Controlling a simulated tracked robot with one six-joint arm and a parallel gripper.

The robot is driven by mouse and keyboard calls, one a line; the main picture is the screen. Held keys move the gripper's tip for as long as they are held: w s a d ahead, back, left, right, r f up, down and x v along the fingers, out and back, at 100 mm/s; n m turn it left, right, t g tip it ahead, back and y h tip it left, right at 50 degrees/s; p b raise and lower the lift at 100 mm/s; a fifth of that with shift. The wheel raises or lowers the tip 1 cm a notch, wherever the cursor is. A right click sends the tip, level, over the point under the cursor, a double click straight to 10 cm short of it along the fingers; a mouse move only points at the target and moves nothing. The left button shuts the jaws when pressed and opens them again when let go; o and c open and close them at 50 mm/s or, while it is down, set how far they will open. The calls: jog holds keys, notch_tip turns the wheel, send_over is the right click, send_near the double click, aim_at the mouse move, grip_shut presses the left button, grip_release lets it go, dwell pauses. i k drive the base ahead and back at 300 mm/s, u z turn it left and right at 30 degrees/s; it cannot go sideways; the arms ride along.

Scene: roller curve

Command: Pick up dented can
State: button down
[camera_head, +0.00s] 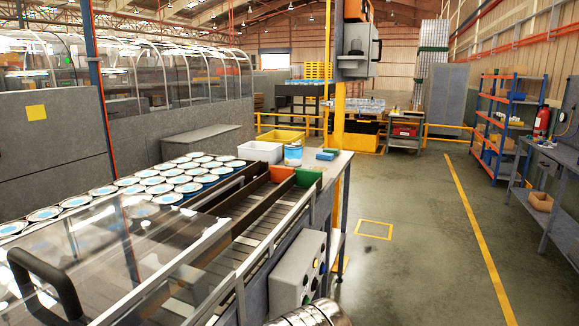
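Many cans with blue-and-white tops (161,188) stand upright in packed rows on the conveyor at the left. The nearer ones are behind a clear guard. A single blue-and-white can (293,155) stands apart on the table end past the conveyor, beside a white bin. I cannot make out a dent on any can at this size. My gripper is not in view.
Brown rails and the clear guard (165,245) border the lane. A grey button box (297,272) juts from the front.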

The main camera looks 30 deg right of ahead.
aim_at(293, 151)
jog(key=z, duration=2)
jog(key=i, duration=2.15)
jog(key=z, duration=0.05)
